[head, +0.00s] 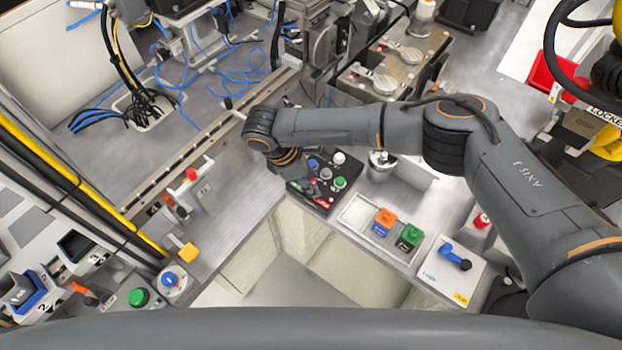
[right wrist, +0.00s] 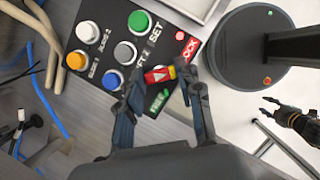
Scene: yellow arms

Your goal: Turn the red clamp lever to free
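The red clamp lever (right wrist: 160,74), with a yellow end, sits on the black control panel (right wrist: 103,57) in the right wrist view. A red lock label (right wrist: 188,47) lies at its upper right and a green free label (right wrist: 158,103) below it. The lever points at neither label squarely. My right gripper (right wrist: 163,86) is open, with one finger on each side of the lever; I cannot tell whether either touches it. In the head view my right gripper (head: 312,182) is over the panel and largely hides the lever. My left gripper (right wrist: 266,107) appears open and empty, well away at the right.
White, green, orange and blue buttons and a grey knob (right wrist: 125,52) crowd the panel beside the lever. In the head view, orange (head: 384,220) and green (head: 409,236) blocks stand to the right.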

